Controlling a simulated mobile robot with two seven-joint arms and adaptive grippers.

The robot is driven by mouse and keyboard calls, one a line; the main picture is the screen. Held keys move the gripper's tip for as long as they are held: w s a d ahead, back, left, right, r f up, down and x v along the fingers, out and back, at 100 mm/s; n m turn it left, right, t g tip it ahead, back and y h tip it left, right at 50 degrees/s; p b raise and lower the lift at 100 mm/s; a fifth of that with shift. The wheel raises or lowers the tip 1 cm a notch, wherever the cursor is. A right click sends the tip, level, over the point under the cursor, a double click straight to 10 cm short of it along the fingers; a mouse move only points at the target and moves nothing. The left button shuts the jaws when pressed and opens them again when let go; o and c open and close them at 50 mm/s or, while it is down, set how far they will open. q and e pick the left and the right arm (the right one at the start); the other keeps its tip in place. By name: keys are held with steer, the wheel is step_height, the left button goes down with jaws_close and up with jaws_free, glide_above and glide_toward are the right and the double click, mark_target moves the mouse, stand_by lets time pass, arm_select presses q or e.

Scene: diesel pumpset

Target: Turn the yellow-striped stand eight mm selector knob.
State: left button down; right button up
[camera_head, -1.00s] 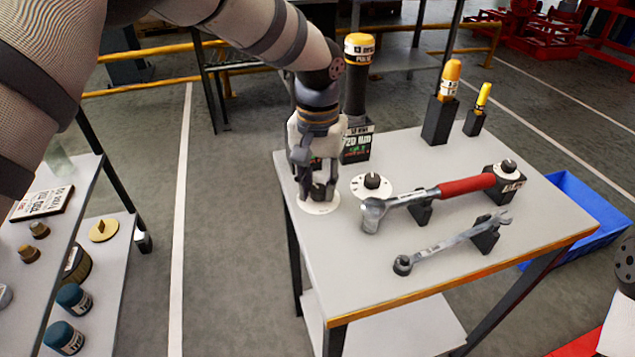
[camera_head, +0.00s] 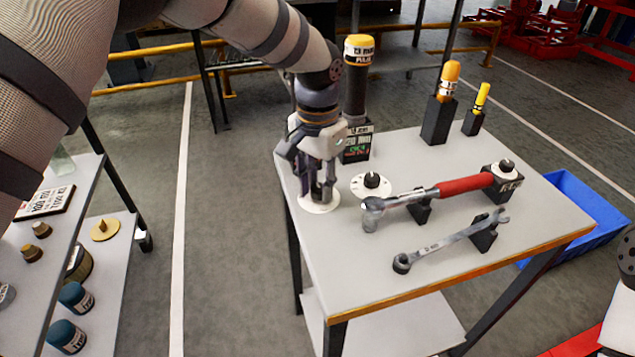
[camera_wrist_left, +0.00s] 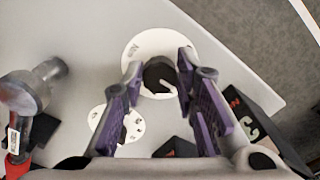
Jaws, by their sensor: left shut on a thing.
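My left gripper (camera_head: 322,190) points down over this dial and is shut on the knob. In the head view the fingers hide most of the knob. My right gripper is not in view.
A second knob (camera_head: 372,180) on a white dial stands close to the right of my gripper. A red-handled wrench (camera_head: 462,187) and an open-end wrench (camera_head: 455,243) rest on holders. A black yellow-topped tool (camera_head: 357,80) stands close behind. A blue bin (camera_head: 600,240) lies right.

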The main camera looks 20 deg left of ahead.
mark_target(318, 189)
arm_select(q)
steer(key=c, duration=1.3)
jaws_free()
step_height(318, 189, up, 12)
